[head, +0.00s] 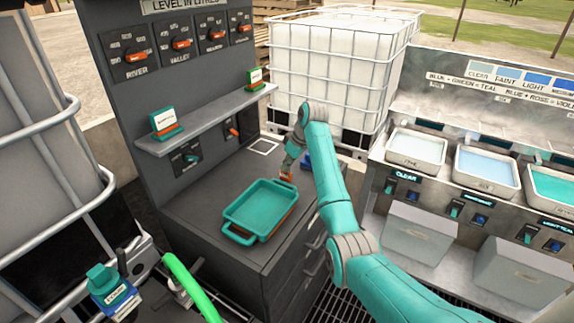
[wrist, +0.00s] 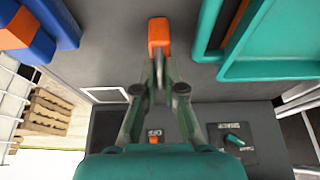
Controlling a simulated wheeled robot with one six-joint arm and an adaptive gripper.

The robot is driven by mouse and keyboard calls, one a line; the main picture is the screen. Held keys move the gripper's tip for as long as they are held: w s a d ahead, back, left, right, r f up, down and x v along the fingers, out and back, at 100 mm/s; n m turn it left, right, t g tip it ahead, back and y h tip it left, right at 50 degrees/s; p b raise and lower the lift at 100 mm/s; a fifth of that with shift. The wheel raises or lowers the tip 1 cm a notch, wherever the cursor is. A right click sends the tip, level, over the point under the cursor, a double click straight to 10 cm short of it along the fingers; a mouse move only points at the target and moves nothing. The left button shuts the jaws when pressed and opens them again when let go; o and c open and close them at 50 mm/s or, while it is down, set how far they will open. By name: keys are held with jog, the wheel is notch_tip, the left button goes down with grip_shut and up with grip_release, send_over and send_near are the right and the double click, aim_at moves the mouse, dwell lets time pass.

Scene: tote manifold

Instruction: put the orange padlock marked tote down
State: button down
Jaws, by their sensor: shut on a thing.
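The orange padlock (head: 287,177) is between the fingertips of my gripper (head: 288,168), low over the dark counter behind the teal tote. In the wrist view the padlock (wrist: 159,32) shows as an orange block at the tips of the shut fingers (wrist: 159,75). Its marking cannot be read. I cannot tell whether it touches the counter.
A teal tote (head: 233,212) sits on the counter (head: 190,207) in front of the padlock. A blue thing (head: 306,162) is partly hidden behind my arm; an orange part shows beside it in the wrist view. A white square outline (head: 263,146) lies bare farther back.

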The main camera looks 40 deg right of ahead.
jog(key=c, duration=1.3)
grip_release()
jog(key=shift+r, duration=0.1)
jog(key=v, duration=1.1)
jog(key=shift+d+r, duration=0.1)
jog(key=shift+r, duration=0.3)
jog(key=shift+s, duration=0.1)
